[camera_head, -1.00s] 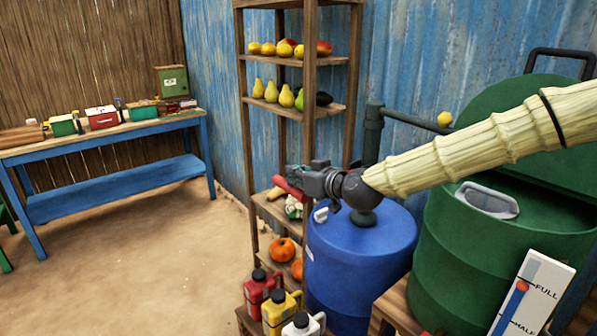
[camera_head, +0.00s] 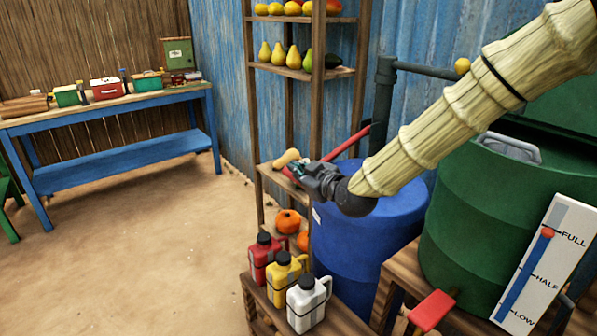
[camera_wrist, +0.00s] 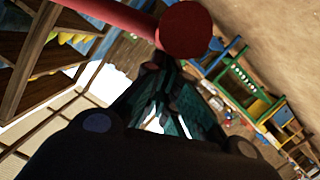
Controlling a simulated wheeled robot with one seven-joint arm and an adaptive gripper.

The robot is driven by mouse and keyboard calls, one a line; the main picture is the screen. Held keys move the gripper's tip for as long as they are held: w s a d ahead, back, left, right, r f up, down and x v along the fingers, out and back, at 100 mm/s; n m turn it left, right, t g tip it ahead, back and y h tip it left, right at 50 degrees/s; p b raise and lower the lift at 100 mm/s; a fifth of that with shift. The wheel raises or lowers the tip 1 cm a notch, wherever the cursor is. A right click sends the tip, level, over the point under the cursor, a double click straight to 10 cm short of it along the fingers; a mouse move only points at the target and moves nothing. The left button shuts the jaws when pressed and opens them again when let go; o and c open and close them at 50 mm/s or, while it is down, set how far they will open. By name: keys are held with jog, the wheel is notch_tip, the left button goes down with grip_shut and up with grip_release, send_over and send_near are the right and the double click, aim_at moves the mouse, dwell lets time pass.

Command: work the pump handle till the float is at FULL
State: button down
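The red pump handle (camera_head: 347,144) slopes from my gripper up to the right, toward a grey pipe, above the blue barrel. In the wrist view the red bar ends in a round red end (camera_wrist: 185,30), just ahead of my fingertips. My gripper (camera_head: 296,169) is beside the handle's lower left end in the head view. Its fingers (camera_wrist: 168,68) come together in the wrist view with nothing visible between them; contact with the handle is unclear. The white gauge (camera_head: 530,276) leans by the green barrel. Its red float (camera_head: 548,233) is at about the FULL mark.
The blue barrel (camera_head: 345,255) stands below my arm, the green barrel (camera_head: 455,215) to its right. Red, yellow and white jugs (camera_head: 306,305) stand in front. A wooden shelf (camera_head: 312,75) with fruit rises behind. Open floor lies left, before the blue table (camera_head: 115,165).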

jog(key=shift+s+d+f, duration=0.2)
jog(key=shift+f, duration=0.5)
jog(key=shift+r, duration=0.1)
jog(key=s+d+r+p, duration=0.1)
jog(key=s+d+r, duration=0.2)
jog(key=s+r, duration=0.4)
jog(key=shift+s+d, duration=0.25)
jog(key=shift+s, duration=0.75)
dwell(1.7)
